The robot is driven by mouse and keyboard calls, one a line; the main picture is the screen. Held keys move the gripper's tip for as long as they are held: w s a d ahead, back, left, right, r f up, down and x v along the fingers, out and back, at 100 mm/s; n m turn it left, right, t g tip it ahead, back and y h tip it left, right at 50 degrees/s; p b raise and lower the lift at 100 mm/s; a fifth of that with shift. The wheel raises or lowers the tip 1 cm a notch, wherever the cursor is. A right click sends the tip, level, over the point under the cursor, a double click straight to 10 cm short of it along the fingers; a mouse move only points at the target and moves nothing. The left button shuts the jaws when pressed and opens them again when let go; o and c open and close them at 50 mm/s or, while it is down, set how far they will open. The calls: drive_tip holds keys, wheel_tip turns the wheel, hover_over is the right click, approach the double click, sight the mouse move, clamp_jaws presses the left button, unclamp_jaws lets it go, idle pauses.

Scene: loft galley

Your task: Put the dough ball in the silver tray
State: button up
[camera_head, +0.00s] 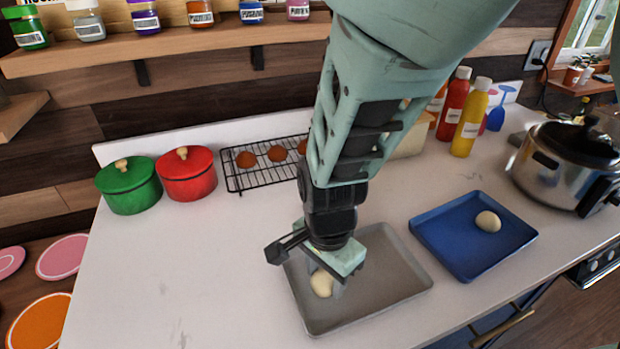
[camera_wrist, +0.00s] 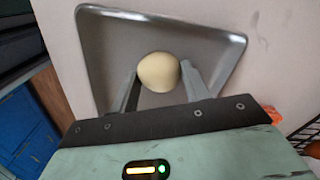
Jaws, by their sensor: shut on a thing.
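A pale dough ball (camera_head: 321,284) is between the fingers of my gripper (camera_head: 325,277), over the left part of the silver tray (camera_head: 385,290). In the wrist view my gripper (camera_wrist: 160,82) is shut on the dough ball (camera_wrist: 159,72), with a finger on each side of it. The silver tray (camera_wrist: 112,32) lies behind and below the ball there. I cannot tell whether the ball touches the tray floor. A second pale dough ball (camera_head: 488,221) rests in the blue tray (camera_head: 455,250) to the right.
A wire rack (camera_head: 240,182) with brown baked rounds stands behind my arm. Green (camera_head: 129,186) and red (camera_head: 187,174) lidded pots stand at the back left. A silver cooker (camera_head: 565,165) and sauce bottles (camera_head: 470,120) stand at the right. The counter's left front is clear.

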sight(326, 274)
drive_tip(key=o, duration=1)
drive_tip(key=shift+f, duration=0.1)
wheel_tip(326, 274, up, 12)
drive_tip(key=p, duration=0.2)
drive_tip(key=shift+s+d+r+n+y, duration=0.1)
drive_tip(key=shift+s+d+r+n, duration=0.5)
drive_tip(key=shift+s+d+n, duration=1.75)
drive_tip(key=shift+s+d+r+n+y, duration=0.1)
drive_tip(key=shift+s+d+r+n, duration=0.95)
drive_tip(key=shift+n, duration=2.6)
drive_tip(key=shift+s+d+r+n+y, duration=0.1)
drive_tip(key=shift+s+d+n, duration=0.9)
drive_tip(key=shift+s+n, duration=1.65)
drive_tip(key=shift+w+n, duration=0.35)
